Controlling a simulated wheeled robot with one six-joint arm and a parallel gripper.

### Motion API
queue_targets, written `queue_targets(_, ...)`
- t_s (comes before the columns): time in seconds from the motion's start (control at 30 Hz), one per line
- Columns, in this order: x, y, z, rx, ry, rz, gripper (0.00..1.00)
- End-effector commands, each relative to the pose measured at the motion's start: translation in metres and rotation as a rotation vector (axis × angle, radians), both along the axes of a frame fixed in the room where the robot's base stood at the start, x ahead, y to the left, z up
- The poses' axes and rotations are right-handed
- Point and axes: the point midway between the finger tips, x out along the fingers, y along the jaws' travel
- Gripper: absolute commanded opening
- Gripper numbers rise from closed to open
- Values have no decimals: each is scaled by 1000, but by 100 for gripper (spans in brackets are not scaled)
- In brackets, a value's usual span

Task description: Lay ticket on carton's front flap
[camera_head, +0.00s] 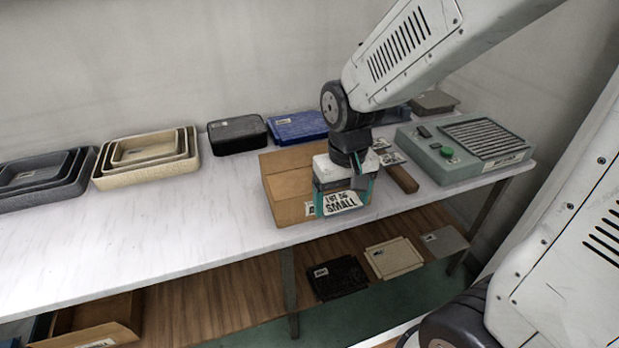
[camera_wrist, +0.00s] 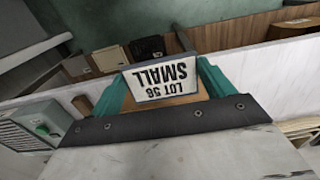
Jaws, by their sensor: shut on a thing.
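The ticket (camera_head: 341,202) is a white card with dark print reading "LOT 56 SMALL". My gripper (camera_head: 341,196) is shut on it at the carton's front, and its teal fingers show on both sides of the card. In the wrist view the ticket (camera_wrist: 163,79) sits between the fingertips, its print upside down. The carton (camera_head: 286,192) is an open brown cardboard box near the table's front edge. The gripper covers much of its right part and front. I cannot tell whether the ticket touches the front flap.
A green-grey machine (camera_head: 466,146) with a green button stands at the right. Beige nested trays (camera_head: 103,173), a black box (camera_head: 237,135) and a blue one (camera_head: 297,127) stand along the back. The white table (camera_head: 150,230) is clear left of the carton. A lower shelf holds flat panels (camera_head: 394,258).

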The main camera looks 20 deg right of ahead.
Motion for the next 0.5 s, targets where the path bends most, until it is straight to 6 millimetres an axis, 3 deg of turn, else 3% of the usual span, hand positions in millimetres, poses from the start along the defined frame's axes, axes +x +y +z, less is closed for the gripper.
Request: queue_targets(0.5, 125, -21, -13, 0, 0, -3, 56)
